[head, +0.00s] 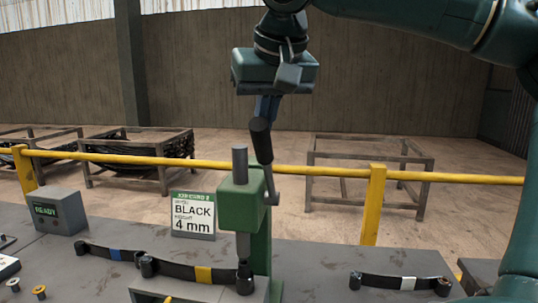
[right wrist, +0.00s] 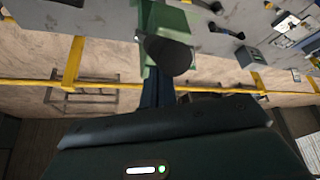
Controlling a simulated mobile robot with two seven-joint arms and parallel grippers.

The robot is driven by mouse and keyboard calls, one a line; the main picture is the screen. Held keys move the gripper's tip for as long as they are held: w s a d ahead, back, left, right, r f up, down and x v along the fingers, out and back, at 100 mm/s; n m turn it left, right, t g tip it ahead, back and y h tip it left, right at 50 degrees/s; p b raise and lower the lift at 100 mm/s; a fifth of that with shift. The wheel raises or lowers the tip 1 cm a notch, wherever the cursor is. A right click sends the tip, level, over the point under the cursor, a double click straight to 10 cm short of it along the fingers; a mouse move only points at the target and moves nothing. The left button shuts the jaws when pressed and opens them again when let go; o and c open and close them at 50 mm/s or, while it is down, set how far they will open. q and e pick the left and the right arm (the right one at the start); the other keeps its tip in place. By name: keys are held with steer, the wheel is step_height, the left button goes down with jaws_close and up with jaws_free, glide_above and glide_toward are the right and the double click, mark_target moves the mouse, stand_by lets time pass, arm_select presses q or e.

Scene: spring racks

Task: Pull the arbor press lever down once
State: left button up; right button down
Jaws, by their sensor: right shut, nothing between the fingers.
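The green arbor press (head: 242,206) stands on the bench in the middle of the head view, its ram pointing down over the end of a dark leaf spring with a yellow band (head: 203,275). Its lever (head: 269,180) rises steeply from the pivot on the press's right side to a black grip (head: 260,140). In the right wrist view the grip (right wrist: 168,56) shows end-on. My right gripper (head: 267,108) comes down from above. Its blue fingers are shut and empty at the top of the grip; whether they touch it I cannot tell. My left gripper is out of view.
Other leaf springs lie left (head: 115,254) and right (head: 408,284). A yellow rail (head: 330,172) runs behind the bench, with metal racks (head: 368,158) beyond.

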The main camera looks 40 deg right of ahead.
mark_target(261, 145)
steer(key=shift+s+a+f+b, duration=0.5)
steer(key=shift+a+f, duration=0.15)
steer(key=shift+f, duration=0.15)
steer(key=shift+s+a+f+b, duration=0.35)
steer(key=shift+s+a+f, duration=0.2)
steer(key=shift+f, duration=0.2)
steer(key=shift+a+f, duration=0.1)
steer(key=shift+f, duration=0.1)
steer(key=shift+s+a+f+b, duration=0.3)
steer(key=shift+f+b, duration=0.1)
steer(key=shift+f, duration=0.2)
steer(key=shift+s+a+f+b, duration=0.15)
steer(key=shift+a+f+b, duration=0.15)
steer(key=shift+f, duration=0.35)
steer(key=shift+s+a+f+b, duration=0.25)
steer(key=shift+f+b, duration=0.2)
steer(key=shift+f, duration=0.3)
